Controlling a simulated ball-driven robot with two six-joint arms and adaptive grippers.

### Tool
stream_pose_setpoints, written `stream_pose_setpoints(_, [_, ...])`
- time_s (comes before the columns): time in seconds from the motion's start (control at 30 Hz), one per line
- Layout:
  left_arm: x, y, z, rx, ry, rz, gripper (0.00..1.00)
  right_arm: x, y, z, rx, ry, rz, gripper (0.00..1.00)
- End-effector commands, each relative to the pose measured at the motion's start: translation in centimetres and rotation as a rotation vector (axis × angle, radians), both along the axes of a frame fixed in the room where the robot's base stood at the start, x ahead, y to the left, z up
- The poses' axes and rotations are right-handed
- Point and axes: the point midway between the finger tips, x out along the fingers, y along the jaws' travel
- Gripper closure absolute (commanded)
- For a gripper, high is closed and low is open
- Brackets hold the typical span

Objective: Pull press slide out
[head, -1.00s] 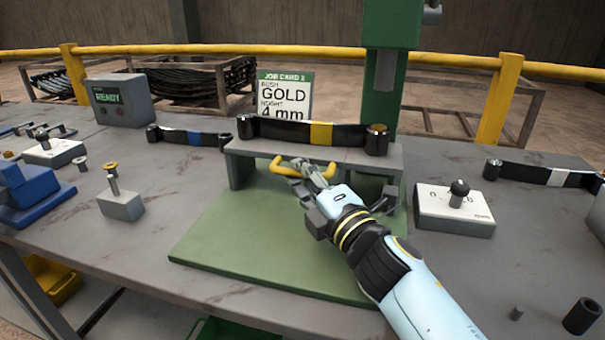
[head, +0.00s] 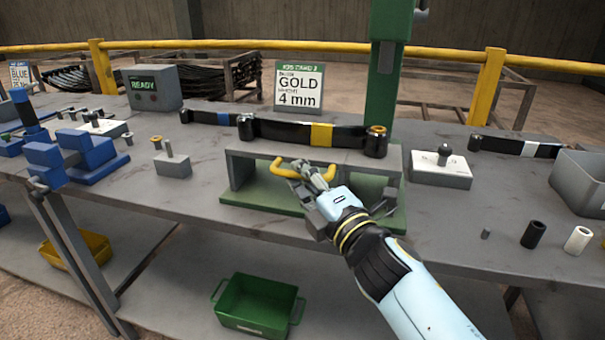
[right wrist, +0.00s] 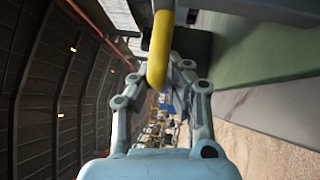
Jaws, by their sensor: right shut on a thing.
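The press slide (head: 244,153) is a grey bridge-shaped carrier with a yellow handle (head: 280,170) on its front. It stands on the green base plate (head: 395,222), close to the plate's front edge. A black leaf spring (head: 280,130) with a gold band and rolled ends lies on the slide. My right gripper (head: 308,172) is shut on the yellow handle. In the right wrist view, the handle (right wrist: 160,48) passes between the fingers. The green press column (head: 384,95) rises behind the slide. My left gripper is not in view.
A grey bin (head: 578,185) and black and white bushes are farther right. A pin block (head: 172,165) and blue fixture (head: 88,160) are left. A green crate (head: 255,305) sits below the bench.

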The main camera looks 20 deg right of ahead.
Motion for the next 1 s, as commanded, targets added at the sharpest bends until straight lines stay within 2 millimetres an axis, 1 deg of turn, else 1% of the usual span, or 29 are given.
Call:
stream_pose_setpoints(0.03, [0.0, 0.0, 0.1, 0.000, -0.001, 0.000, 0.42, 0.1, 0.0, 0.4, 0.003, -0.007, 0.001, 1.00])
stream_pose_setpoints(0.13, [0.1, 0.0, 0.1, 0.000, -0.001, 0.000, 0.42, 0.1, 0.0, 0.4, 0.003, -0.008, 0.002, 1.00])
stream_pose_setpoints(0.43, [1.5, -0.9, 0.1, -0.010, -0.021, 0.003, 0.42, 0.0, 0.1, 0.3, 0.005, -0.008, 0.005, 1.00])
stream_pose_setpoints(0.47, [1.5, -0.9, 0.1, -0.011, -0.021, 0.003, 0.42, 0.0, 0.1, 0.3, 0.005, -0.008, 0.005, 0.85])
stream_pose_setpoints(0.6, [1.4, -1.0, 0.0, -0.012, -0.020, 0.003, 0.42, 0.0, 0.1, 0.3, 0.004, -0.006, 0.003, 0.67])
stream_pose_setpoints(0.63, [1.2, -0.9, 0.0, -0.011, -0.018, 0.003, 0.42, 0.0, 0.1, 0.3, 0.003, -0.006, 0.003, 0.64])
stream_pose_setpoints(0.87, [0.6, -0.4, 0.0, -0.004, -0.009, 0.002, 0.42, 0.0, 0.0, 0.2, 0.002, -0.005, 0.001, 0.64])
stream_pose_setpoints(0.97, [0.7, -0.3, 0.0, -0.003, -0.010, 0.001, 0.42, -0.5, -0.1, 0.1, 0.002, -0.003, 0.001, 0.64])
stream_pose_setpoints(1.0, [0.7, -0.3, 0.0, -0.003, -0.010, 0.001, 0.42, -0.9, -0.2, -0.1, 0.001, -0.001, 0.000, 0.64])
